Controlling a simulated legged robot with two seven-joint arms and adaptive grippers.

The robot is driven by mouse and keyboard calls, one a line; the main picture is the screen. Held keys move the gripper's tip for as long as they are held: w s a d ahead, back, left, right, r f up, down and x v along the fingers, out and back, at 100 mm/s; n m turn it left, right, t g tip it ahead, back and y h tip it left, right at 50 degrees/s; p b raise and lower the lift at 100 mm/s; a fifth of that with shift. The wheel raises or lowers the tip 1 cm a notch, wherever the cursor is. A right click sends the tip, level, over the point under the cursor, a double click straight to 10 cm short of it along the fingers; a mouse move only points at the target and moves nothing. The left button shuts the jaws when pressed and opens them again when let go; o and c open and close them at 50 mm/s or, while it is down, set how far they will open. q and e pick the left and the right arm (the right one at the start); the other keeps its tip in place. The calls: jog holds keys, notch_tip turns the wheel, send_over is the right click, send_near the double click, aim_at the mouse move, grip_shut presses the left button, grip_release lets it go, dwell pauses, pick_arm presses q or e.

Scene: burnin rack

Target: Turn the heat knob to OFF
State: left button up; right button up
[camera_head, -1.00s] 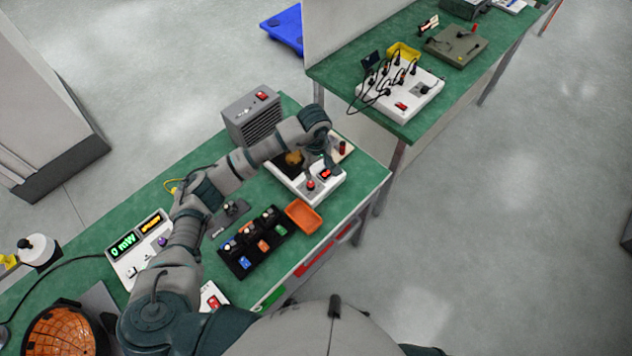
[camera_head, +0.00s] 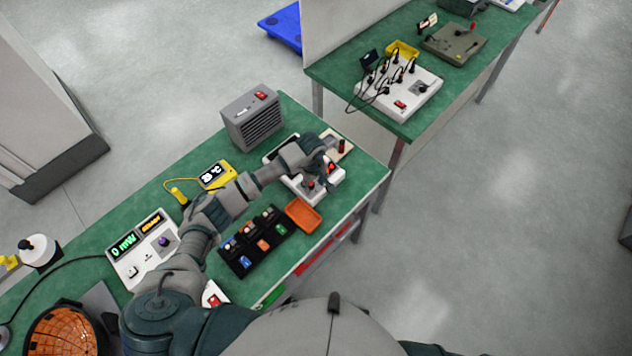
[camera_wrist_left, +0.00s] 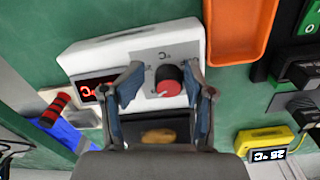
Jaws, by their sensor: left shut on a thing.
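The heat knob (camera_wrist_left: 168,80) is a red round knob on the front panel of a white hotplate unit (camera_wrist_left: 135,47). It sits between the two fingers of my left gripper (camera_wrist_left: 163,90) in the wrist view. The gripper is shut on the knob, with the right finger close against its side. A red-lit display (camera_wrist_left: 98,90) is beside the left finger. A dark plate with an amber patch (camera_wrist_left: 158,136) lies behind the fingers. In the head view my left gripper (camera_head: 318,183) is over the white unit (camera_head: 335,182) and partly hides it. My right gripper is not in view.
An orange tray (camera_head: 303,214) and a black rack of small modules (camera_head: 240,262) lie in front of the unit. A grey vented box (camera_head: 252,120) stands behind. A yellow meter (camera_head: 215,175) is near my left forearm. A red-handled tool (camera_wrist_left: 55,108) lies beside the unit.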

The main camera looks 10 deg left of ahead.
pick_arm(q)
jog(key=shift+a, duration=1)
grip_shut()
jog(key=shift+w+a+f, duration=0.15)
jog(key=shift+a, duration=0.2)
jog(key=shift+d, duration=0.65)
jog(key=shift+s+a, duration=0.1)
jog(key=shift+s, duration=0.1)
jog(key=shift+a+f, duration=0.1)
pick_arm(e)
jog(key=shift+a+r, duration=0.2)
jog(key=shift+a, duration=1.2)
